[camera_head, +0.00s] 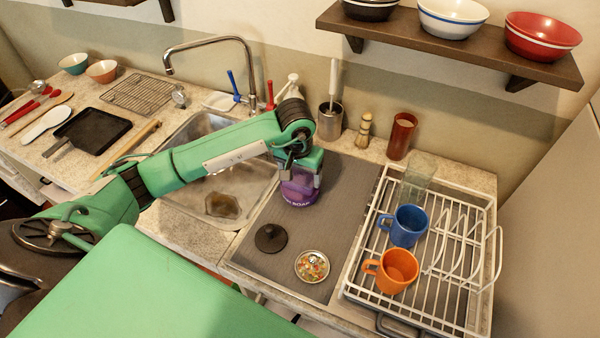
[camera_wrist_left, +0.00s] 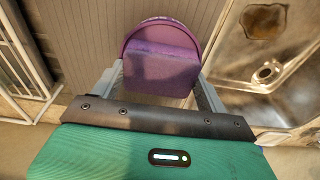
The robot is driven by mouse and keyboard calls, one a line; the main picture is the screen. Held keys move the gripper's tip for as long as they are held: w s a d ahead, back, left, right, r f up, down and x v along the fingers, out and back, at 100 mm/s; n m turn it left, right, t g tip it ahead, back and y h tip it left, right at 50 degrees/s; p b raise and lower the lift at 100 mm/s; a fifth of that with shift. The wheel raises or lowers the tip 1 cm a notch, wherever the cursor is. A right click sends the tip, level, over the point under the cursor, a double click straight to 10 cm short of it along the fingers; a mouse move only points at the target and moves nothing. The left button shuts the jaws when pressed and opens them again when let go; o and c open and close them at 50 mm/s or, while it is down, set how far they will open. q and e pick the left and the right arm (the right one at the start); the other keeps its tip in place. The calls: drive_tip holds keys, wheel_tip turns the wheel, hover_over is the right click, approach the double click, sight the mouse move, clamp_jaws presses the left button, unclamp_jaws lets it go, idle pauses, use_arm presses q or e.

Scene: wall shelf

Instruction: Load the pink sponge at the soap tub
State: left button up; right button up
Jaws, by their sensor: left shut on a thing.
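My left gripper (camera_head: 301,172) points down over the grey mat and is shut on the pink sponge (camera_wrist_left: 160,70), which looks purplish in the left wrist view. The purple soap tub (camera_head: 299,194) stands upright on the mat directly below the gripper. In the left wrist view the tub's round rim (camera_wrist_left: 161,22) shows beyond the sponge, and the sponge overlaps the tub's opening. I cannot tell how deep the sponge is or whether it touches the soap. In the head view the fingers mostly hide the sponge. My right gripper is not in view.
A dark knobbed lid (camera_head: 271,238) and a tin with colourful contents (camera_head: 312,266) lie on the mat (camera_head: 335,215). The white dish rack (camera_head: 455,262) holds a blue mug (camera_head: 408,226), an orange mug (camera_head: 396,270) and a glass. The sink (camera_head: 195,190) lies left.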

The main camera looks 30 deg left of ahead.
use_arm(q)
drive_tip(key=shift+s+f+b, duration=0.1)
drive_tip(key=shift+f+b, duration=0.05)
drive_tip(key=shift+b, duration=0.3)
idle(1.6)
drive_tip(key=shift+r+p, duration=0.3)
drive_tip(key=shift+r, duration=0.6)
drive_tip(key=shift+r+p, duration=0.75)
drive_tip(key=shift+r, duration=1.95)
